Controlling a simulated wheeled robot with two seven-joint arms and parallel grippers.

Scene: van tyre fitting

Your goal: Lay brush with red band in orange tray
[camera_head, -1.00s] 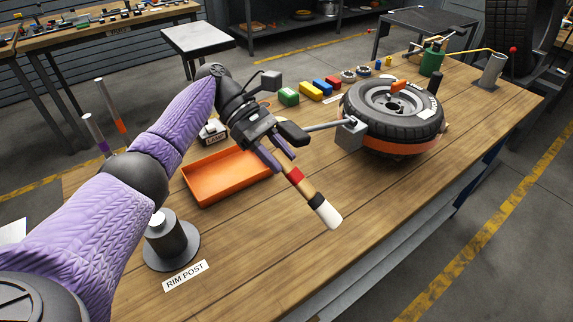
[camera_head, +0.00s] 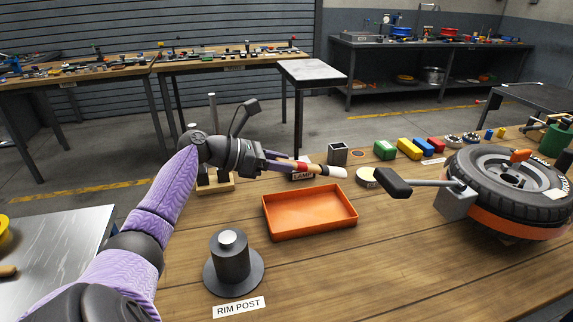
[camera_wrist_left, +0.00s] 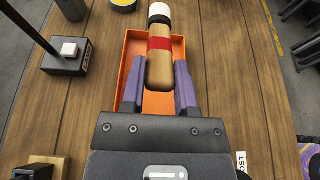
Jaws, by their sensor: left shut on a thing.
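The brush with the red band (camera_head: 325,171) has a wooden handle, a black ring and a white tip. My left gripper (camera_head: 283,164) is shut on its handle and holds it level above the bench, with the white tip pointing right in the head view. In the left wrist view the brush (camera_wrist_left: 159,58) lies between the purple fingers, with the orange tray (camera_wrist_left: 130,75) below and beyond it. In the head view the empty orange tray (camera_head: 310,232) sits on the bench just in front of the brush. My right gripper is not in view.
The rim post (camera_head: 231,262) stands left of the tray. A tyre on its stand (camera_head: 510,185) is at the right, with a black-ended lever (camera_head: 393,182) reaching toward the tray. Coloured blocks (camera_head: 409,149) line the back.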

